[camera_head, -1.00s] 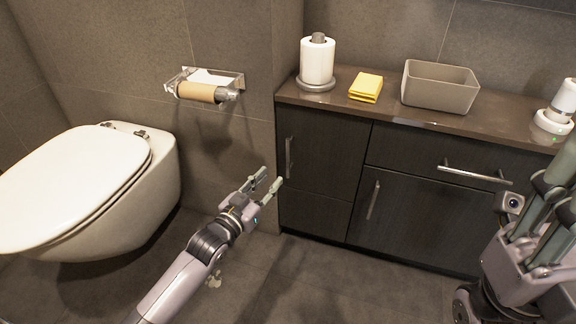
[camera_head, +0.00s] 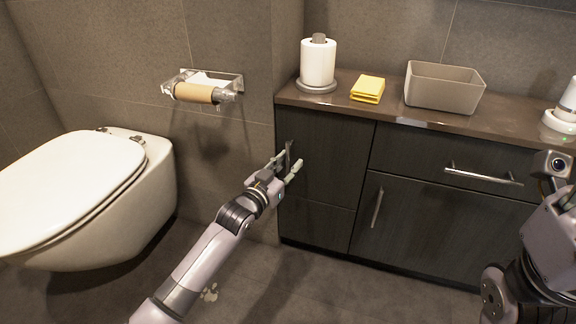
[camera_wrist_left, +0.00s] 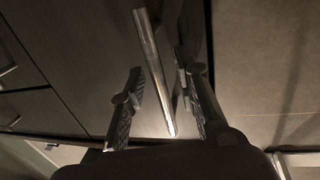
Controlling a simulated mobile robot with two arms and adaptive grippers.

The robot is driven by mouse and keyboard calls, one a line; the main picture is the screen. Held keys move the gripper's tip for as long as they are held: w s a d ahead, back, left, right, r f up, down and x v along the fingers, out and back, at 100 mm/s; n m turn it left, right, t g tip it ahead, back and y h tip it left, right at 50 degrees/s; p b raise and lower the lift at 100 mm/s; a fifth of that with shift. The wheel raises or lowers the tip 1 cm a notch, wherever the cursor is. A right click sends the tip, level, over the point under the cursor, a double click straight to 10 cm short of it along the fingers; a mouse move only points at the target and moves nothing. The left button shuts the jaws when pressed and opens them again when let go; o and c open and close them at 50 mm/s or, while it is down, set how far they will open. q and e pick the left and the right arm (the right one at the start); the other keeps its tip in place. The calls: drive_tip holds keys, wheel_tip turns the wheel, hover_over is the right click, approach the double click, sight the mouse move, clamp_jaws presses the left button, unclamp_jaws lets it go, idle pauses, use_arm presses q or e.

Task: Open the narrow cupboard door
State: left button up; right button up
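The narrow cupboard door (camera_head: 335,165) is dark wood at the left end of the vanity and looks closed. Its vertical metal handle (camera_head: 288,152) is near its left edge. My left gripper (camera_head: 287,165) is at the handle with its fingers apart. In the left wrist view, the handle (camera_wrist_left: 155,75) runs between the two open fingers of the left gripper (camera_wrist_left: 160,100), with gaps visible beside it. My right arm (camera_head: 550,225) is at the right edge; its fingertips are not clearly visible.
The countertop (camera_head: 395,110) holds a paper roll on a stand (camera_head: 318,62), a yellow cloth (camera_head: 367,88) and a grey bin (camera_head: 443,88). A toilet (camera_head: 90,190) stands at the left. A toilet-roll holder (camera_head: 203,88) is on the wall above my left arm.

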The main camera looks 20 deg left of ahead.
use_arm(q)
clamp_jaws()
idle(0.7)
